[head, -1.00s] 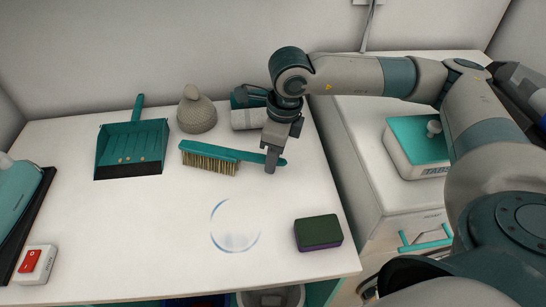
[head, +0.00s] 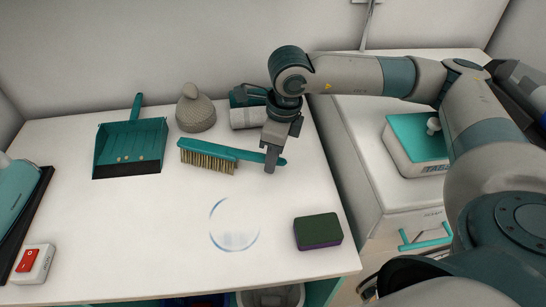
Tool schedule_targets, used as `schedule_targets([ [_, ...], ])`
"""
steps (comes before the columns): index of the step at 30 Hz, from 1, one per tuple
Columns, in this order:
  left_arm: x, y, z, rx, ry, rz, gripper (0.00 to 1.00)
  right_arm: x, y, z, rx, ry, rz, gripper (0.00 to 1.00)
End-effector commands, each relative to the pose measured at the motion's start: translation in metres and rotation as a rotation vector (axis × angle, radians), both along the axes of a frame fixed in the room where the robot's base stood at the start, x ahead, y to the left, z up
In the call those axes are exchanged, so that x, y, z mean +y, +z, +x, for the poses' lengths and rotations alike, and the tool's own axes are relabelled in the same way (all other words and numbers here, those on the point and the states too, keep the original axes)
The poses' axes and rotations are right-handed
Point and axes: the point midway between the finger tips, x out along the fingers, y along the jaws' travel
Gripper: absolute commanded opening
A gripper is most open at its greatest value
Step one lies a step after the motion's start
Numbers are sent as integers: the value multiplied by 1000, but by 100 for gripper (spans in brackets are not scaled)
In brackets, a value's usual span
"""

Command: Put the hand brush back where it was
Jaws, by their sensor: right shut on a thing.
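The hand brush (head: 210,157) has a teal body and handle with tan bristles facing down. It is at the back middle of the white counter, bristle end to the left and handle to the right. My right gripper (head: 271,160) is shut on the handle near its right end, with its fingers pointing down. I cannot tell whether the bristles touch the counter. A teal dustpan (head: 131,146) with a few small crumbs in it lies to the left of the brush. My left gripper is not in view.
A grey knobbed pot (head: 195,109) and a pale cylinder (head: 245,118) stand behind the brush. A faint blue-white ring (head: 234,246) marks the counter in front. A green and purple sponge (head: 318,232) is front right. A red switch box (head: 32,264) is front left. The centre-left counter (head: 120,225) is clear.

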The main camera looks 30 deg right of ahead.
Motion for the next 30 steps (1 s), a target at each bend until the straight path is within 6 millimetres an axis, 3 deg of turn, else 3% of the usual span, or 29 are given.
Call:
schedule_targets([
  [9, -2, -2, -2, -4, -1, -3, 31, 1, -7, -3, 10, 4, -1, 0],
  [10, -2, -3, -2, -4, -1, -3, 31, 1, -7, -3, 12, 3, -2, 22],
  [12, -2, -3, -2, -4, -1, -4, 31, 1, -7, -3, 11, 4, -2, 35],
  [30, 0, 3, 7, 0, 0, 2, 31, 1, 1, -1, 4, 1, 0, 35],
])
